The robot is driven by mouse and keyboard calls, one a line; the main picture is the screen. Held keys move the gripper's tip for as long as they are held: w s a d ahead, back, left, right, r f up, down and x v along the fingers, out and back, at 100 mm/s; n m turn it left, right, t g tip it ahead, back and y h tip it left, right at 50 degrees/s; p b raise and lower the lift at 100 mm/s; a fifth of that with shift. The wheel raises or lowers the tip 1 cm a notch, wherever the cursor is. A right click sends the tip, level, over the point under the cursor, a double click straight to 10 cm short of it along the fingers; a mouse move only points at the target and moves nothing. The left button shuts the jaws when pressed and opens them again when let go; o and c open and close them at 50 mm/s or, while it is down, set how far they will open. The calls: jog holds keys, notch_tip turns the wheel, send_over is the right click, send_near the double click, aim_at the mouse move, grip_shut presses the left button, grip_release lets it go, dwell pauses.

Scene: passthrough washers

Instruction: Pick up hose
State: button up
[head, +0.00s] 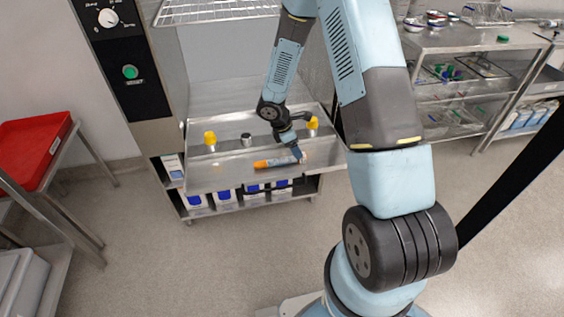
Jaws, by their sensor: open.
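My gripper (298,155) is small in the head view, low over the front part of the steel washer counter (225,180). It points down and is open. An orange tube-like object (268,163) with a dark mark lies on the counter just left of the fingertips. Whether the fingers touch it is too small to tell. I cannot make out a clear hose; whether the orange object is part of one cannot be told. My forearm and wrist hide part of the counter behind the gripper.
Two yellow-topped fittings (210,138) (312,123) and a small metal cylinder (246,139) stand on the counter. A wire rack (215,10) is above. Containers (225,196) sit on the shelf below. A red tray (35,148) is left; steel shelving (470,45) is right. The floor between is clear.

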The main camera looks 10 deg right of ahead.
jog(key=shift+x, duration=2.55)
jog(key=shift+w, duration=0.15)
jog(key=shift+c, duration=0.2)
jog(key=c, duration=1.1)
jog(key=shift+r, duration=0.1)
